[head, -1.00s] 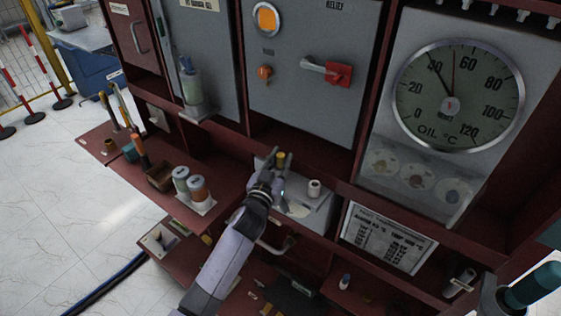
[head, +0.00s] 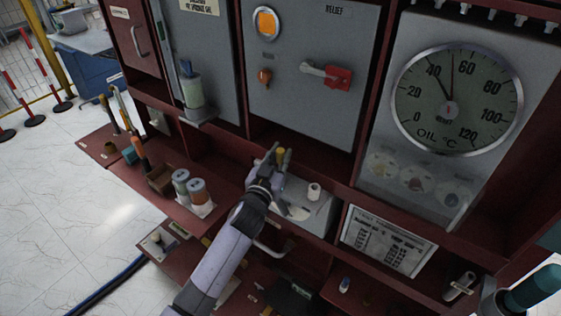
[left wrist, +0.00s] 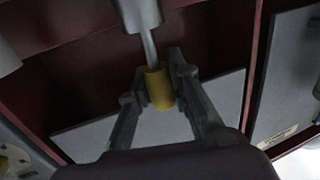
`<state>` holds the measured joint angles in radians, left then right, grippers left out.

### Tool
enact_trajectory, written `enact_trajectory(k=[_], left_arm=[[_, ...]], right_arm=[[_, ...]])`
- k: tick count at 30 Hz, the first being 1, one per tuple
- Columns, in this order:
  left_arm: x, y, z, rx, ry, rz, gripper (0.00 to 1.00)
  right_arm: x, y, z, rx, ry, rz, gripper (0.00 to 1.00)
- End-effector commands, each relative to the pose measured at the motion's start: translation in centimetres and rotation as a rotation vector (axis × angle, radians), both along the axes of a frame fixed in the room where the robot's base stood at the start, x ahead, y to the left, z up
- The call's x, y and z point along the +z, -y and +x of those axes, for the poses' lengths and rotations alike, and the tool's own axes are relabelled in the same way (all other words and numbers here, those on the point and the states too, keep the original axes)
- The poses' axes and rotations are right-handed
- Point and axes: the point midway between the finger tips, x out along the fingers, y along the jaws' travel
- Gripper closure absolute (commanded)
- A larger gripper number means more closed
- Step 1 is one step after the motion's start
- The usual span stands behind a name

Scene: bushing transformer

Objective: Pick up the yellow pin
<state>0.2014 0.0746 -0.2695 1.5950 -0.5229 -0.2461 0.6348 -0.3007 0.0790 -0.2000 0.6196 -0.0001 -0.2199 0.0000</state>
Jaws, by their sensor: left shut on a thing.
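The yellow pin (head: 281,155) is a small yellow cylinder above the grey box (head: 320,208) on the cabinet's middle shelf. My left gripper (head: 277,157) is shut on it, with a finger on each side. In the left wrist view the yellow pin (left wrist: 159,88) sits between the two fingertips of my left gripper (left wrist: 156,85). A thin grey rod (left wrist: 148,48) and a wider pale cylinder (left wrist: 139,12) line up with the pin's end there. I cannot tell whether the pin touches the box.
A white roll (head: 314,190) is on the box, close to the right of my gripper. Two spools (head: 198,188) stand on the red shelf at left. A printed plate (head: 389,240) is lower right.

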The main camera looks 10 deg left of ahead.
Motion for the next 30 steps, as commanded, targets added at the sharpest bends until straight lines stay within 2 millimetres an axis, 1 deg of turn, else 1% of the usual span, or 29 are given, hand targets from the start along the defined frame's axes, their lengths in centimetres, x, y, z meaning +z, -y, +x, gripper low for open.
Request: enact_trajectory(k=[1, 5, 12, 15, 18, 21, 24, 30], left_arm=[[1.2, 0.0, 0.0, -0.001, 0.006, 0.001, 1.0], [4.0, 0.0, 0.0, -0.001, 0.006, 0.001, 1.0], [10.1, 0.0, 0.0, -0.001, 0.008, 0.0, 1.0], [12.5, 0.0, 0.0, -0.001, 0.007, 0.001, 1.0], [14.4, 0.0, 0.0, -0.001, 0.004, 0.0, 1.0], [15.8, 0.0, 0.0, 0.0, 0.004, -0.001, 1.0], [16.7, 0.0, 0.0, 0.0, 0.002, 0.001, 1.0], [17.3, 0.0, 0.0, 0.0, -0.001, 0.0, 1.0]], right_arm=[[0.1, 0.1, 0.0, 0.0, 0.0, -0.001, 0.6], [0.1, 0.2, 0.0, 0.0, 0.0, -0.002, 0.6], [-0.4, 0.3, 0.1, 0.0, 0.001, -0.003, 0.6], [-0.6, 0.2, 0.1, 0.0, 0.001, -0.003, 0.6], [-0.8, 0.2, 0.1, 0.0, 0.001, -0.003, 0.6], [-1.0, 0.2, 0.1, 0.0, 0.001, -0.003, 0.6], [-1.0, 0.2, 0.1, 0.0, 0.001, -0.003, 0.6], [-1.1, 0.2, 0.1, 0.0, 0.002, -0.003, 0.6]])
